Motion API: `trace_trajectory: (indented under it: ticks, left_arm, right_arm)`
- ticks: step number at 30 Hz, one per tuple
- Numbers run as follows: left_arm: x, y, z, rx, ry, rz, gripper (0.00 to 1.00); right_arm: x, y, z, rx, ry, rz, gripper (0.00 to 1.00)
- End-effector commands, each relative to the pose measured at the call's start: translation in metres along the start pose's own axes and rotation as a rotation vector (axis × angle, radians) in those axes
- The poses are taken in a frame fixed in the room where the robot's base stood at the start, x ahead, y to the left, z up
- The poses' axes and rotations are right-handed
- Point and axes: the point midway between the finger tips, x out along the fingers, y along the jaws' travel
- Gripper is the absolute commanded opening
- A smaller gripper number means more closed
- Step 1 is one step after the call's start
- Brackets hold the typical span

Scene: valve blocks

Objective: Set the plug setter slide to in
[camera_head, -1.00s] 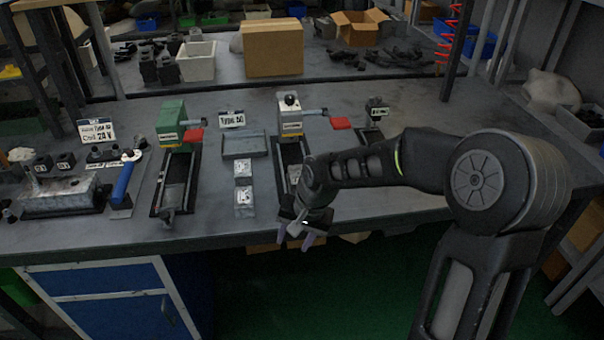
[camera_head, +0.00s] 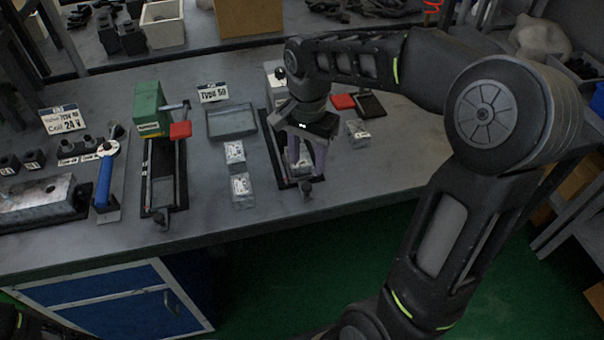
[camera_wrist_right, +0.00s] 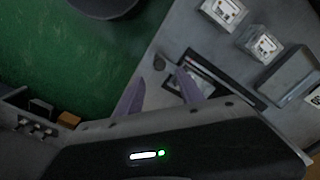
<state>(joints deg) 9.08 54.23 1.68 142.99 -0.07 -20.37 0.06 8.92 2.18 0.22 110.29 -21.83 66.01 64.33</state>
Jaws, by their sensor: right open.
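Two bench fixtures with long dark rails stand on the grey table. One has a green head (camera_head: 147,108) and a red-ended lever. The other has a pale head (camera_head: 275,72), partly hidden behind my right arm. I cannot tell for certain which one is the plug setter. My right gripper (camera_head: 306,165) is open, pointing down over the front part of the pale fixture's rail (camera_head: 274,150). A dark knob (camera_head: 306,188) at the rail's front end sits just in front of the fingers. The right wrist view shows the open fingers (camera_wrist_right: 160,76) beside the rail. My left gripper is out of view.
Small white blocks (camera_head: 239,185) and a grey tray (camera_head: 230,122) lie left of the pale fixture. A red pad (camera_head: 343,101) and another small block (camera_head: 358,132) lie to its right.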

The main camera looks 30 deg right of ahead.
Motion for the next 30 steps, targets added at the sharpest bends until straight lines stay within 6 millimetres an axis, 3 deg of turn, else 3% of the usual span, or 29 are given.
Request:
trace_trajectory:
  ticks: [8, 21, 30]
  left_arm:
    - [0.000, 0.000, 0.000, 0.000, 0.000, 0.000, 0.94]
    - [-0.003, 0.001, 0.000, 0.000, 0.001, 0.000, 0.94]
    - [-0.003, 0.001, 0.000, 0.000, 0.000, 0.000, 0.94]
  right_arm:
    - [0.006, 0.000, 0.000, -0.001, -0.001, 0.002, 0.45]
    - [0.067, 0.000, 0.001, -0.001, -0.002, 0.002, 0.45]
    - [0.079, 0.000, 0.000, -0.001, -0.001, 0.000, 0.45]
